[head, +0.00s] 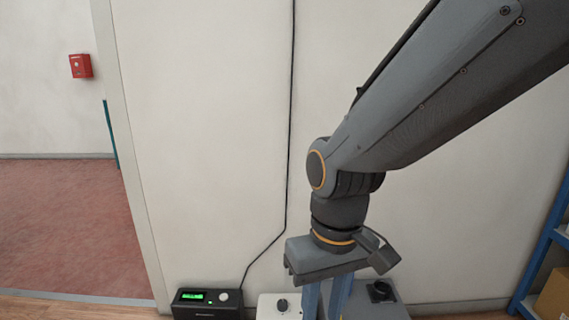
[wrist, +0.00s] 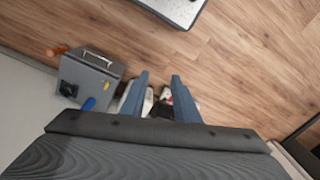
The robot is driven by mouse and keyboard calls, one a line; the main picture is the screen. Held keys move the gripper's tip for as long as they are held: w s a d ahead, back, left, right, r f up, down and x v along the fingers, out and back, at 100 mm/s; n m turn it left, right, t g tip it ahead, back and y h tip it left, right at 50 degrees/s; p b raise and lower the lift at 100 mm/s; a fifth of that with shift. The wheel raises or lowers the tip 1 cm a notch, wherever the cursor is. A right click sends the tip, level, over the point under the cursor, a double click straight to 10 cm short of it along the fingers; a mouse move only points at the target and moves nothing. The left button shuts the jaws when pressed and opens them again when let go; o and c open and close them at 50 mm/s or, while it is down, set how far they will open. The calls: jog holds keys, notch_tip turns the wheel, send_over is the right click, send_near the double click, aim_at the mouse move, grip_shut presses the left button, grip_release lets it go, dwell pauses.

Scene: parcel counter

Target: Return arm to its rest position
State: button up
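My gripper (head: 325,300) hangs from my arm, which reaches in from the upper right of the head view. It points down in front of the pale wall, with its fingertips cut off by the lower edge. In the wrist view my gripper (wrist: 160,76) shows two blue fingers standing apart. Nothing is seen held between them; the floor and some small objects below show through the gap.
A black device with a green display (head: 207,296), a white box with a knob (head: 270,308) and a grey box (head: 385,312) stand below along the wall. A blue shelf (head: 545,245) with a cardboard box (head: 555,292) is at right. Wood floor (wrist: 235,55) lies open in the wrist view.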

jog(key=s+d+r+m+p, duration=0.1)
jog(key=d+r+m+p, duration=0.1)
jog(key=d+r+p, duration=0.4)
jog(key=s+d+r+m+p, duration=0.2)
jog(key=d+r+p, duration=0.5)
jog(key=p, duration=0.9)
notch_tip(320, 180, up, 3)
jog(key=shift+s+r+h+p, duration=0.2)
jog(key=shift+s+h+p, duration=0.1)
jog(key=shift+p, duration=0.1)
jog(key=shift+d, duration=0.1)
